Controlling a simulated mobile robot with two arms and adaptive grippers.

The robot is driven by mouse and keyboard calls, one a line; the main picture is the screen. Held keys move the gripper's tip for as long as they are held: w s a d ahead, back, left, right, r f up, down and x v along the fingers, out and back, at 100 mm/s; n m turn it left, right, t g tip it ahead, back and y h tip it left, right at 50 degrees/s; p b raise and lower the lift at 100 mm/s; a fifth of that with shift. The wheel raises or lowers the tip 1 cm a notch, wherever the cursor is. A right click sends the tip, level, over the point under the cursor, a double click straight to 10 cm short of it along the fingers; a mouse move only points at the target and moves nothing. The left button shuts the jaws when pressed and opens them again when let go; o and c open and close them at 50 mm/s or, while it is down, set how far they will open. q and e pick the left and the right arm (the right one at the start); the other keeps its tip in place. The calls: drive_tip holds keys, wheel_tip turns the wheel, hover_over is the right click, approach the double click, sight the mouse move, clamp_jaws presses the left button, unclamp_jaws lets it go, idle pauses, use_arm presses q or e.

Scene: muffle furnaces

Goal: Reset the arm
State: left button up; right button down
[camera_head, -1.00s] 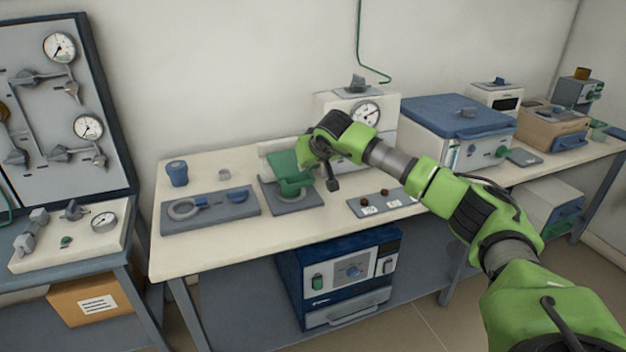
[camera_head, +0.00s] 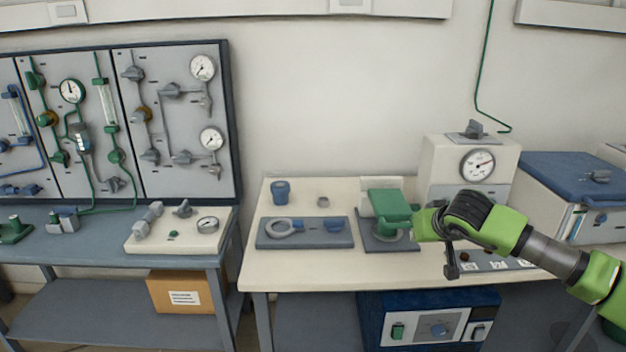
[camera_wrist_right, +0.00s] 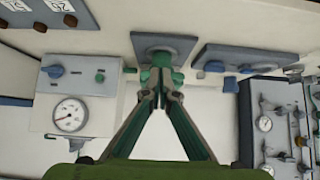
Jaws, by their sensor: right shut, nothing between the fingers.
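My right arm comes in from the right in the head view. My right gripper (camera_head: 418,228) is at the right side of a green fixture (camera_head: 390,205) on a grey base plate (camera_head: 405,246). Its fingers are mostly hidden there by the hand. In the right wrist view its dark green fingers (camera_wrist_right: 160,88) meet at the tips, shut and empty, in front of the base plate (camera_wrist_right: 183,43). I cannot tell whether they touch the fixture. My left gripper is not in view.
A gauge box (camera_head: 470,165) and a blue-lidded furnace (camera_head: 575,185) stand to the right. A grey tray (camera_head: 325,242) with a ring and a blue cup (camera_head: 281,192) lie to the left on the bench. A valve panel (camera_head: 180,180) stands at far left.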

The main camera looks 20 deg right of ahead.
drive_tip(key=a+f+m+g+y, duration=0.1)
drive_tip(key=a+f+m+y, duration=0.9)
drive_tip(key=a+f+m, duration=0.75)
drive_tip(key=s+a+f+m+t, duration=0.1)
drive_tip(key=a+f+m+t, duration=0.2)
drive_tip(key=f+m, duration=0.9)
drive_tip(key=s+d+f+m+g+h+p, duration=0.1)
drive_tip(key=s+d+f+m+h, duration=0.2)
drive_tip(key=s+f+m, duration=0.75)
drive_tip(key=s+d+f+m+g+h, duration=0.1)
drive_tip(key=s+d+f+m+h, duration=0.2)
drive_tip(key=s+f+m, duration=0.75)
drive_tip(key=s+a+f+m+g, duration=0.1)
drive_tip(key=s+f+m, duration=0.4)
drive_tip(key=s, duration=0.6)
drive_tip(key=s+a+f+m+g+h, duration=0.1)
drive_tip(key=s+f+m+g, duration=0.3)
drive_tip(key=s, duration=0.7)
drive_tip(key=s+a+f+m+g, duration=0.2)
drive_tip(key=s+f+m, duration=0.3)
drive_tip(key=s, duration=0.7)
drive_tip(key=shift+a+f+m+g+h, duration=0.15)
drive_tip(key=shift+f+m+g+h, duration=0.2)
drive_tip(key=shift+m, duration=0.8)
